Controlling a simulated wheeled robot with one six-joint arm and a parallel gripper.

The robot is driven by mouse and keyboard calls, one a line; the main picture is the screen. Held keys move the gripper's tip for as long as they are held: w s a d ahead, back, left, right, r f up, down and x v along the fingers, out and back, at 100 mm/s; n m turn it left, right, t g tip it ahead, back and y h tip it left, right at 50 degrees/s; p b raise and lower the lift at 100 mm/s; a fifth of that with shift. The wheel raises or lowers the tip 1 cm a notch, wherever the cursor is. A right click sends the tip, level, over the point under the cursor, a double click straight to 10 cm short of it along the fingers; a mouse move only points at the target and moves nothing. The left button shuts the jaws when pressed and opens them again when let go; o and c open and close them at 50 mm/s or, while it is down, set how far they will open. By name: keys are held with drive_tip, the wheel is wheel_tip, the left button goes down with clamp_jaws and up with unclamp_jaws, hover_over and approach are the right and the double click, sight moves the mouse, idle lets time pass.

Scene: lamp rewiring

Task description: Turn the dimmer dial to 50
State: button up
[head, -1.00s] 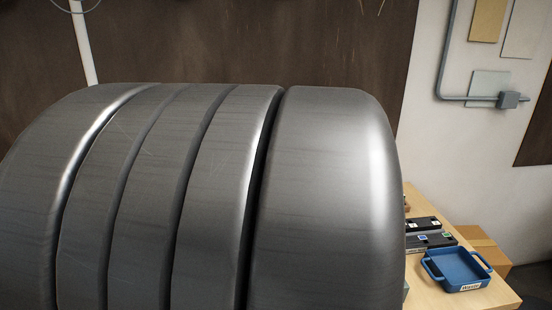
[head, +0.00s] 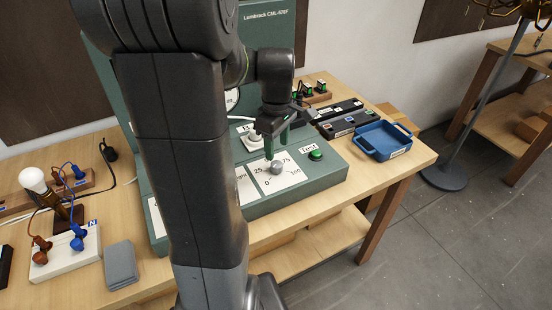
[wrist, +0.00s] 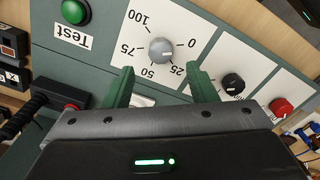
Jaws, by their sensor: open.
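The dimmer dial (head: 277,168) is a small grey round knob on a white scale card marked 0, 25, 75 and 100 in the head view. In the wrist view the dial (wrist: 161,50) shows whole, with 50 also readable on the card. I cannot tell for sure which number its mark faces. My gripper (head: 277,143) points down above the dial, apart from it. In the wrist view its two green fingers (wrist: 160,78) are spread wide with nothing between them; the dial shows beyond the gap.
A green Test button (head: 316,155) sits right of the dial on the green console (head: 297,196). The wrist view shows a black knob (wrist: 232,84) and a red knob (wrist: 282,107) on neighbouring cards. A blue tray (head: 384,139) stands at the right; a bulb stand (head: 66,256) at the left.

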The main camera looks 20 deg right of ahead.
sight(277, 164)
wheel_tip(277, 164, down, 6)
drive_tip(key=shift+f, duration=0.1)
drive_tip(key=shift+c, duration=0.4)
drive_tip(key=c, duration=0.9)
